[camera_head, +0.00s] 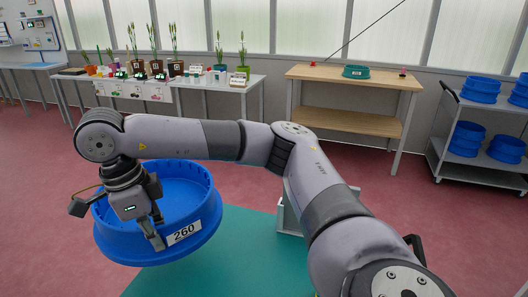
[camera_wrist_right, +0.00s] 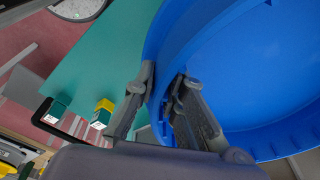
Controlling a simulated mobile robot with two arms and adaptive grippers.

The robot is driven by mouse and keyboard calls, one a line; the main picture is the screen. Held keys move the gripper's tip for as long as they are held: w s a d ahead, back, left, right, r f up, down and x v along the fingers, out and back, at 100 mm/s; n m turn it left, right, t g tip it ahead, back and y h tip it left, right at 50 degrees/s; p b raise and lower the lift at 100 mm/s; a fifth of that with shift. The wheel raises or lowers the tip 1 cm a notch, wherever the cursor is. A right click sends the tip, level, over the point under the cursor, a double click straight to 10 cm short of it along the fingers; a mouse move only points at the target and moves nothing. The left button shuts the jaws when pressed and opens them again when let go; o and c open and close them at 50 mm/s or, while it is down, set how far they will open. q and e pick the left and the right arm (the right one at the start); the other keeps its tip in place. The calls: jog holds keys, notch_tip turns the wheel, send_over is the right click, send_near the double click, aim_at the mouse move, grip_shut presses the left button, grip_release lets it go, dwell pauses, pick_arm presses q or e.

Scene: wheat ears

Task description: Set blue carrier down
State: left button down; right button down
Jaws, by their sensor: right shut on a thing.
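The blue carrier (camera_head: 125,243) is a round, open tub with a white label reading 260 on its front wall. My right gripper (camera_head: 157,226) is shut on its near rim, one finger outside the wall. The carrier looks level and overlaps the left edge of the teal tabletop (camera_head: 245,235); I cannot tell whether it touches it. In the right wrist view the carrier (camera_wrist_right: 250,75) fills the right side, with its wall between the fingers (camera_wrist_right: 164,75). My left gripper is not in view.
A wooden bench (camera_head: 345,78) at the back holds a green ring-shaped tray (camera_head: 356,72). A grey shelf cart (camera_head: 470,170) with several blue tubs stands at right. A plant table (camera_head: 200,83) is at back left. The red floor between is clear. Small green and yellow boxes (camera_wrist_right: 103,113) show in the wrist view.

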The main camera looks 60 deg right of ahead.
jog(key=m, duration=0.2)
jog(key=r+m, duration=0.1)
jog(key=m, duration=0.1)
jog(key=d+r+m, duration=0.1)
jog(key=shift+w+r+m+g+y, duration=0.15)
jog(key=shift+w+m+g+y, duration=0.15)
jog(key=shift+w+m+y, duration=0.1)
jog(key=m, duration=0.2)
jog(key=r+m, duration=0.1)
jog(key=m, duration=0.1)
jog(key=d+r+m, duration=0.1)
jog(key=m, duration=0.1)
jog(key=shift+w+r+y, duration=0.1)
jog(key=shift+r+y, duration=0.05)
jog(key=shift+y, duration=0.25)
jog(key=b, duration=0.2)
send_over(181, 292)
notch_tip(181, 292, down, 15)
jog(key=shift+w+d+f+p, duration=0.1)
jog(key=shift+f+p, duration=0.25)
jog(key=shift+f, duration=2.15)
jog(key=shift+f, duration=0.15)
jog(key=c, duration=1.7)
grip_release()
jog(key=shift+o, duration=0.2)
